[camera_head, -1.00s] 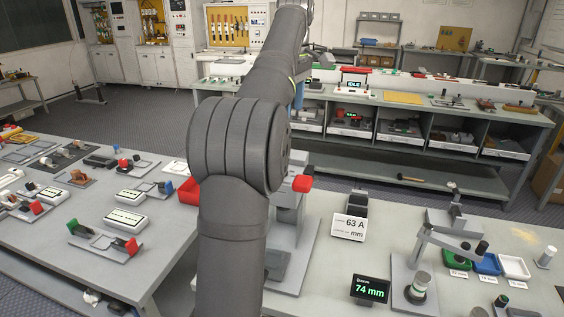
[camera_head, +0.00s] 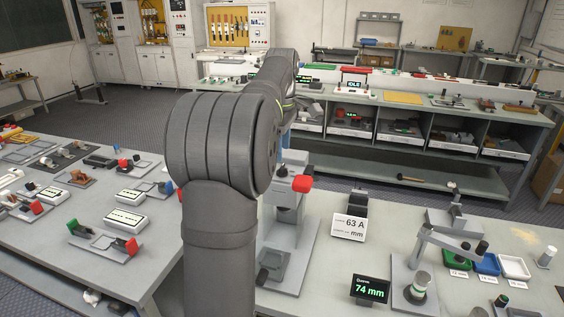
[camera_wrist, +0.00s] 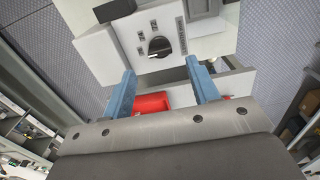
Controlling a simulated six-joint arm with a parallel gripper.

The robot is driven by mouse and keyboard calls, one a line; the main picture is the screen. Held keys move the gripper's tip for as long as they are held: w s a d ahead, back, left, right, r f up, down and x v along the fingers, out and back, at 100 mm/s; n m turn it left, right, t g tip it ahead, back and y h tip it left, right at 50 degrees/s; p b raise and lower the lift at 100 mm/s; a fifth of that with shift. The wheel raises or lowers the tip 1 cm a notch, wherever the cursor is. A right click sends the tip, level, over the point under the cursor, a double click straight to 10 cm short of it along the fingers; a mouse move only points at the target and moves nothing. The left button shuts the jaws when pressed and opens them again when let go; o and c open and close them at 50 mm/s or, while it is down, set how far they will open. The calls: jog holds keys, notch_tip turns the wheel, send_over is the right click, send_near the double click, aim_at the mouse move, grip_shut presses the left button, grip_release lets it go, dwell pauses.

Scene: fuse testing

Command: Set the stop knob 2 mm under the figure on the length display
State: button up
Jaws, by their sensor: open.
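The length display (camera_head: 370,289) stands on the right bench and reads "74 mm" in green. A round black knob (camera_wrist: 160,46) sits on a pale panel with small marks around it in the wrist view; I take it for the stop knob. Its scale is too small to read. My gripper (camera_wrist: 162,66) is open, its two blue fingers spread, with the knob lying beyond the tips and between them in the picture. I cannot tell whether they touch the panel.
A grey machine with a red block (camera_head: 302,183) stands beside my arm. The red part also shows between my fingers (camera_wrist: 150,104).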

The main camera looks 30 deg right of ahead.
aim_at(282, 166)
notch_tip(282, 166, down, 5)
jog(key=shift+f, duration=0.1)
dwell(0.3)
jog(key=c, duration=1)
